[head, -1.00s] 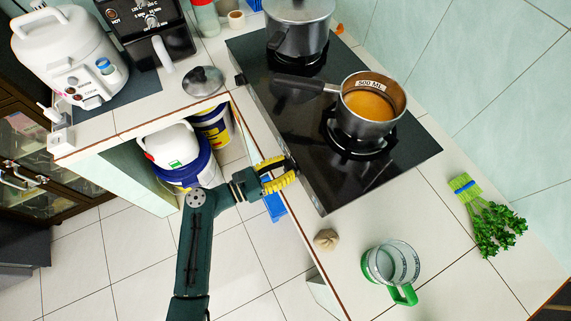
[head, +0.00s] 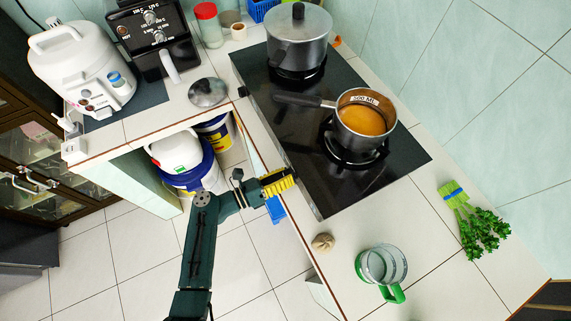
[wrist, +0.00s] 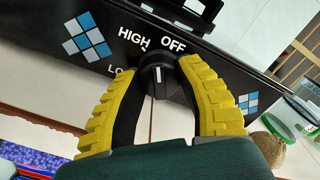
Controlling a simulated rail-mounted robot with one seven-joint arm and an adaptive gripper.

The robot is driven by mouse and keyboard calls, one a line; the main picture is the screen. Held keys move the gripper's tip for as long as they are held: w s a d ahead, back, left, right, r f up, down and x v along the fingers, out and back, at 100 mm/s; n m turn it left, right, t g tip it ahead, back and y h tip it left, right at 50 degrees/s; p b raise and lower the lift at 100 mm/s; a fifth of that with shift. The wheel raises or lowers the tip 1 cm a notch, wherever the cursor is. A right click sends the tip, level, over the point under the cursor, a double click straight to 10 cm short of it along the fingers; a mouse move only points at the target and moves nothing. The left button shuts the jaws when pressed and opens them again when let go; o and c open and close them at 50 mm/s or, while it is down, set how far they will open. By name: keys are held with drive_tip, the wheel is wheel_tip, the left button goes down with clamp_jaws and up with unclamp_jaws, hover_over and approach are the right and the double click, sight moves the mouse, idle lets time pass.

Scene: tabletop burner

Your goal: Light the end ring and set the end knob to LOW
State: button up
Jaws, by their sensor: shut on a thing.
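The end knob (wrist: 159,76) is black and round with a white line, which stands nearly upright in the wrist view. HIGH and OFF are printed above it, and a partly hidden "LO" label is at its left. My gripper (wrist: 160,84) has its yellow-padded fingers shut on the knob, one on each side. In the head view my gripper (head: 278,183) is at the front edge of the black burner (head: 310,178). The end ring (head: 352,152) is under a pot (head: 366,120) of orange liquid marked 500 ML. I see no flame; the pot hides most of the ring.
A lidded pot (head: 298,38) stands on the far ring. A small brown lump (head: 323,243), a green-handled glass cup (head: 384,265) and a bunch of greens (head: 480,230) lie on the counter nearby. A loose lid (head: 208,92) lies at the counter's left part.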

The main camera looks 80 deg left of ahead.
drive_tip(key=n+p, duration=0.3)
drive_tip(key=n, duration=0.1)
drive_tip(key=shift+d+r+n, duration=0.1)
drive_tip(key=shift+n, duration=0.2)
clamp_jaws()
drive_tip(key=n+p, duration=0.3)
drive_tip(key=n, duration=0.1)
drive_tip(key=shift+n, duration=0.3)
drive_tip(key=n+p, duration=0.2)
drive_tip(key=n, duration=0.2)
drive_tip(key=shift+n, duration=0.3)
drive_tip(key=shift+n+p, duration=1)
drive_tip(key=shift+n, duration=1.1)
drive_tip(key=o, duration=1.2)
unclamp_jaws()
drive_tip(key=shift+w, duration=0.1)
